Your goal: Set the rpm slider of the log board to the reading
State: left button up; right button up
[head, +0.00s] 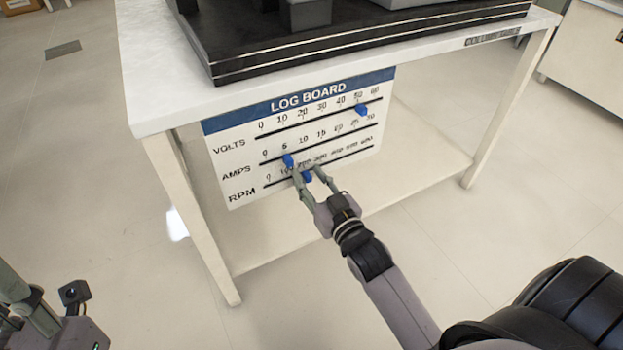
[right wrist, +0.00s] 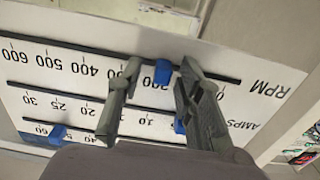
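The log board (head: 222,170) hangs under the table's front edge, with VOLTS, AMPS and RPM rows. It shows upside down in the right wrist view (right wrist: 60,80). The blue rpm slider (head: 307,176) is on the lowest line. In the right wrist view the rpm slider (right wrist: 163,72) is between about 100 and 200. My right gripper (head: 311,172) has one finger on each side of it, with gaps visible on both sides in the right wrist view (right wrist: 161,66). My left gripper (head: 45,310) is at the lower left, partly cut off; its opening is unclear.
The blue amps slider (head: 288,160) sits near 5, close to my right fingers. The blue volts slider (head: 361,109) sits near 50. A white table (head: 160,100) carries a dark rig (head: 300,48) above the board. A lower shelf (head: 420,165) lies behind. The floor in front is clear.

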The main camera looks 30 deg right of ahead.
jog(key=shift+s, duration=0.1)
jog(key=s, duration=1.1)
jog(key=shift+s+d, duration=0.2)
jog(key=shift+s, duration=0.2)
